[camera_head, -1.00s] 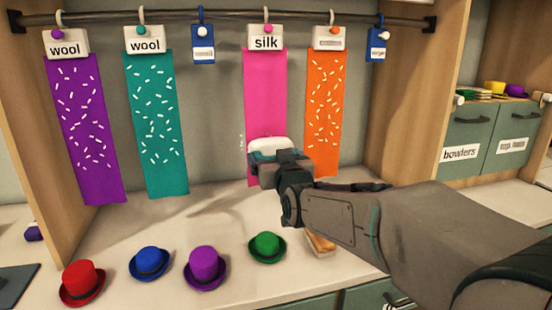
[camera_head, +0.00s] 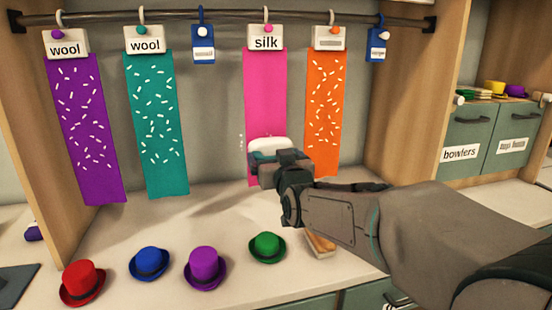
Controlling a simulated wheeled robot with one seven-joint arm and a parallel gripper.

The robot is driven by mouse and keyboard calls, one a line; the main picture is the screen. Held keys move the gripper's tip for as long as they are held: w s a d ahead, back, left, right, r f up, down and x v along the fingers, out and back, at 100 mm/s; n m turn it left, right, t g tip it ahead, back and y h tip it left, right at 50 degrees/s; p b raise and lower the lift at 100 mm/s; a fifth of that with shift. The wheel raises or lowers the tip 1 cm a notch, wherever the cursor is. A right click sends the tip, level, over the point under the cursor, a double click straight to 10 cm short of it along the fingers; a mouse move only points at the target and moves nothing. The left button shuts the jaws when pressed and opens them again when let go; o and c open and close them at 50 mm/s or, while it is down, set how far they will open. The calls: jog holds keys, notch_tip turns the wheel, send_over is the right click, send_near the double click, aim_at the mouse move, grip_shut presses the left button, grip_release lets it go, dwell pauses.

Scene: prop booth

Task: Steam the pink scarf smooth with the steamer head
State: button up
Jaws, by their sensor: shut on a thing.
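The pink scarf (camera_head: 265,95) hangs from the rail under a tag reading "silk". Its visible upper part looks plain and smooth, with no white flecks. My gripper (camera_head: 272,164) is in front of its lower part and hides some of it. My gripper is shut on the steamer head (camera_head: 268,145), whose pale rounded top shows above the jaws. Small white specks, perhaps steam, show just left of it. I cannot tell whether the steamer head touches the cloth.
Purple (camera_head: 85,130), teal (camera_head: 156,125) and orange (camera_head: 325,110) scarves with white flecks hang alongside. Red (camera_head: 82,281), blue (camera_head: 149,261), purple (camera_head: 205,266) and green (camera_head: 267,246) hats stand on the counter. A wooden brush-like block (camera_head: 320,244) lies under my arm.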

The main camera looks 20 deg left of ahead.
jog(key=v, duration=1.5)
jog(key=shift+b, duration=0.3)
jog(key=shift+a, duration=0.1)
